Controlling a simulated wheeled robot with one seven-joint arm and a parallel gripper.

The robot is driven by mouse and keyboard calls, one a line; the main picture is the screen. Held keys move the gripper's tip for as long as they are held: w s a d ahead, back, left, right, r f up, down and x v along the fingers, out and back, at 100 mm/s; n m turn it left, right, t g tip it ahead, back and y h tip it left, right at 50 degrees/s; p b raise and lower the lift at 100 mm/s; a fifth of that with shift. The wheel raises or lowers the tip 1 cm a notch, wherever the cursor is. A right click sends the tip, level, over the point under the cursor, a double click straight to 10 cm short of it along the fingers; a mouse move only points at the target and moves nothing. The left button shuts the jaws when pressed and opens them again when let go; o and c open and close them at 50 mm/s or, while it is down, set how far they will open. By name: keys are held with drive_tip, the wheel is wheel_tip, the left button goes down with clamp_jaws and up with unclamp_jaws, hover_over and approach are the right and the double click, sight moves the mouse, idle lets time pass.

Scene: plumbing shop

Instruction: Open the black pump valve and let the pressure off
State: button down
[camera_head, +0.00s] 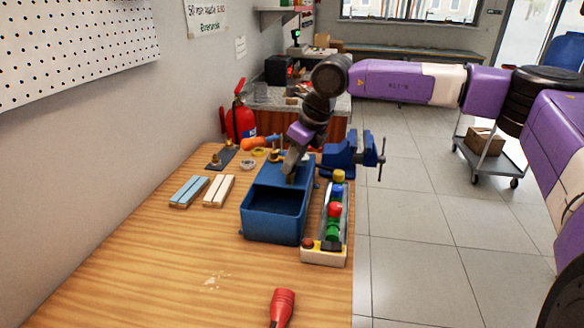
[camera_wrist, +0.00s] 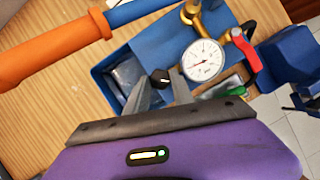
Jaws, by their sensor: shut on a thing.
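The blue test pump (camera_head: 268,228) stands on the wooden bench, its open tank facing me. My gripper (camera_head: 290,172) reaches down over its far part. In the wrist view, my gripper (camera_wrist: 161,82) has its two fingers on either side of the small black valve knob (camera_wrist: 160,75) and is shut on it. A white round gauge (camera_wrist: 203,60) sits just right of the knob. A red lever (camera_wrist: 246,52) on brass fittings is further right. The pump's orange handle grip (camera_wrist: 50,48) crosses the upper left. In the head view the black knob is hidden by my gripper.
A blue vise (camera_head: 350,153) stands at the bench's right edge. A tray of coloured parts (camera_head: 325,257) is right of the pump. Blue strips (camera_head: 188,191) and white strips (camera_head: 218,190) lie left. A red-handled tool (camera_head: 282,305) lies in front. A fire extinguisher (camera_head: 240,122) stands behind.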

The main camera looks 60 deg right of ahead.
drive_tip(key=n+y, duration=0.1)
drive_tip(key=n, duration=0.2)
drive_tip(key=n+y, duration=0.1)
drive_tip(key=n, duration=0.2)
drive_tip(key=shift+w+d+g, duration=0.15)
drive_tip(key=shift+d+g, duration=0.05)
drive_tip(key=shift+g, duration=0.1)
drive_tip(key=shift+n, duration=0.3)
drive_tip(key=c, duration=1.1)
unclamp_jaws()
